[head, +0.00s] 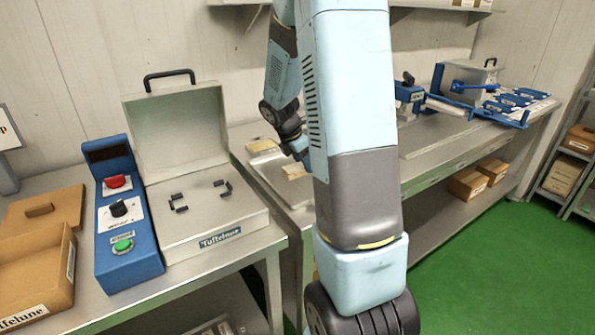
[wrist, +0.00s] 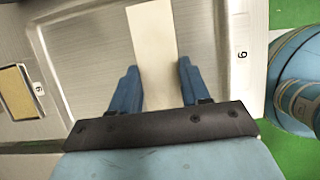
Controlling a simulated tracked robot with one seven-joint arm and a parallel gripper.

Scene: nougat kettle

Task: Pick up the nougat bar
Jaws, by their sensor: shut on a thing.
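The nougat bar (wrist: 153,40) is a long, flat, cream-coloured bar in the wrist view, over a shallow metal tray (wrist: 85,50). My gripper (wrist: 158,68) has its blue fingers on either side of the bar's near part and is shut on it. The bar's near end is hidden behind the dark gripper body. I cannot tell whether the bar is clear of the tray's floor. In the head view, my arm hides most of the gripper and the area around it.
A tan block (wrist: 18,92) lies left of the tray. A blue control box (head: 128,225) and an open-lidded metal machine (head: 215,230) stand on the left bench. Blue equipment (head: 470,88) stands on the right bench. Green floor (head: 490,260) is clear at right.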

